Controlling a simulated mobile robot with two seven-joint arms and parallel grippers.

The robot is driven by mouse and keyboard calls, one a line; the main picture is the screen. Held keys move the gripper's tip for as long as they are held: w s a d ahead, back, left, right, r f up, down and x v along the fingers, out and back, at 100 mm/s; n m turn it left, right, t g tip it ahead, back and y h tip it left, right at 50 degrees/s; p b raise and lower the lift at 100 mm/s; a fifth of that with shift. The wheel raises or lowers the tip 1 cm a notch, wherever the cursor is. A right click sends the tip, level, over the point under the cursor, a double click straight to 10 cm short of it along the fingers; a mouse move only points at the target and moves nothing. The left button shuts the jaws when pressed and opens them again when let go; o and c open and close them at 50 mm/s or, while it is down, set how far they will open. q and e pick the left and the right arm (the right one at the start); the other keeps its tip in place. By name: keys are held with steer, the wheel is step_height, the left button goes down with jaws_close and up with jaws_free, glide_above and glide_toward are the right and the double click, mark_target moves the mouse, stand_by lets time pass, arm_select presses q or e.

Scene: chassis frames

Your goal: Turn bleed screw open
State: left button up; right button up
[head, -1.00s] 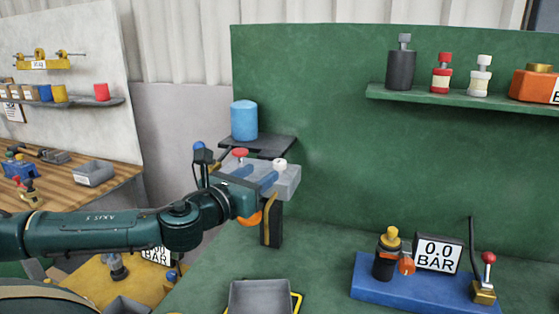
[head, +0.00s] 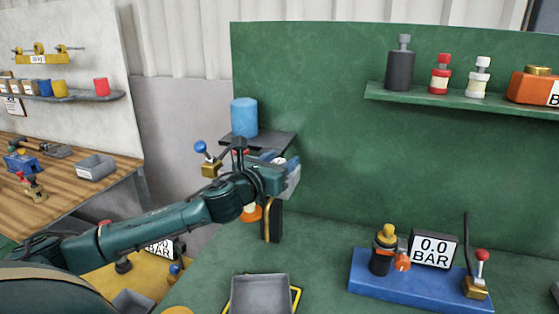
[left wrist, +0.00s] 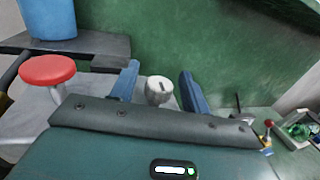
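The bleed screw appears as a white slotted knob (left wrist: 158,90) in the left wrist view. It stands on a pale block (head: 292,180), which my arm mostly hides in the head view. My left gripper (left wrist: 159,88) is open, with one blue finger on each side of the screw and a visible gap to each. I cannot tell how deep the fingers sit around it. A red round knob (left wrist: 47,70) stands left of the fingers on the same block. My right gripper is in neither view.
A blue cylinder (head: 244,117) stands on a dark shelf (head: 262,142) behind the block. A blue-knobbed brass valve (head: 208,165) is left of my wrist. A grey tray (head: 260,294) and a blue gauge base (head: 410,285) reading 0.0 BAR are on the green bench.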

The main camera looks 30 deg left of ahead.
arm_select(q)
steer(key=c, duration=0.9)
steer(key=shift+c, duration=0.2)
steer(key=shift+d+n+y, duration=0.1)
steer(key=shift+n+y, duration=0.3)
steer(key=shift+y, duration=0.2)
steer(key=n+g+y, duration=0.1)
steer(key=n+y, duration=0.2)
steer(key=y, duration=0.1)
steer(key=shift+y, duration=0.3)
steer(key=n+g+y, duration=0.2)
steer(key=y, duration=0.1)
steer(key=n+g+y, duration=0.3)
steer(key=y, duration=0.1)
steer(key=shift+n, duration=0.3)
steer(key=n+g+y, duration=0.2)
steer(key=g, duration=0.1)
steer(key=n+g+y, duration=0.2)
steer(key=n+g, duration=0.1)
steer(key=g, duration=0.1)
steer(key=shift+n+g+y, duration=0.2)
steer(key=shift+n+g, duration=0.95)
steer(key=shift+g, duration=0.55)
steer(key=shift+n+g+y, duration=0.2)
steer(key=shift+n+g, duration=0.95)
steer(key=shift+g, duration=0.55)
